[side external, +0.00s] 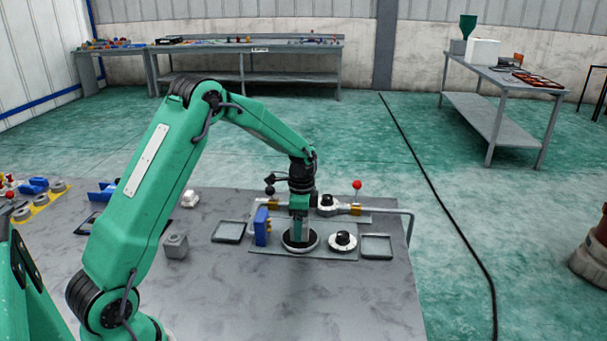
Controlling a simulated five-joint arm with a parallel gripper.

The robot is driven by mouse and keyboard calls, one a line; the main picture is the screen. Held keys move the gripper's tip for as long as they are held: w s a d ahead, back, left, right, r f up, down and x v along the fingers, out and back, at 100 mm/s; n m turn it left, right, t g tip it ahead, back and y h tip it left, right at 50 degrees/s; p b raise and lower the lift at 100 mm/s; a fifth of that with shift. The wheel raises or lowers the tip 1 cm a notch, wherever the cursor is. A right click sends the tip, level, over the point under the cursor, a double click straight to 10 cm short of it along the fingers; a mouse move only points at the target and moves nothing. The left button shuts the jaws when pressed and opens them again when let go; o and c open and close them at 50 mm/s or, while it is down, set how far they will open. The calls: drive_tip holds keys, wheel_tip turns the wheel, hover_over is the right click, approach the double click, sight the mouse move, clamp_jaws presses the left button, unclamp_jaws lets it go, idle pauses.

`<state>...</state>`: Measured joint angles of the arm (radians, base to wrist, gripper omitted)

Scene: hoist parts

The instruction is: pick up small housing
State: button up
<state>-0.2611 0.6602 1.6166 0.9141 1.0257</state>
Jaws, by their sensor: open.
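My gripper (300,232) points straight down over a round, dark-centred fixture with a light rim (287,248) on the grey plate. Its fingers are small here and partly merge with the dark centre; nothing is clearly seen between them. I cannot tell for sure which part is the small housing. A small grey block with a round top (176,247) stands alone on the table, left of the plate and well apart from my gripper. A white round part with a black centre (343,241) sits just right of my gripper.
A blue upright part (262,227) stands close left of my gripper. Behind it are a pipe with brass fittings (357,209) and a red-knobbed lever (357,185). Empty square trays lie left (229,232) and right (377,246). The table's front (270,305) is clear.

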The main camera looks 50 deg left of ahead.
drive_tip(key=shift+f, duration=0.7)
drive_tip(key=c, duration=1.3)
drive_tip(key=shift+r, duration=0.1)
drive_tip(key=shift+r, duration=0.75)
wheel_tip(320, 180, up, 2)
drive_tip(key=shift+r, duration=0.15)
drive_tip(key=s+d+r, duration=0.1)
drive_tip(key=d+r, duration=0.1)
drive_tip(key=d, duration=0.1)
drive_tip(key=s+d+r, duration=0.1)
drive_tip(key=d+r, duration=0.1)
drive_tip(key=d, duration=0.2)
drive_tip(key=s+d+r, duration=0.1)
drive_tip(key=d+r, duration=0.2)
drive_tip(key=d, duration=0.1)
drive_tip(key=shift+s+d, duration=0.1)
drive_tip(key=shift+d, duration=0.05)
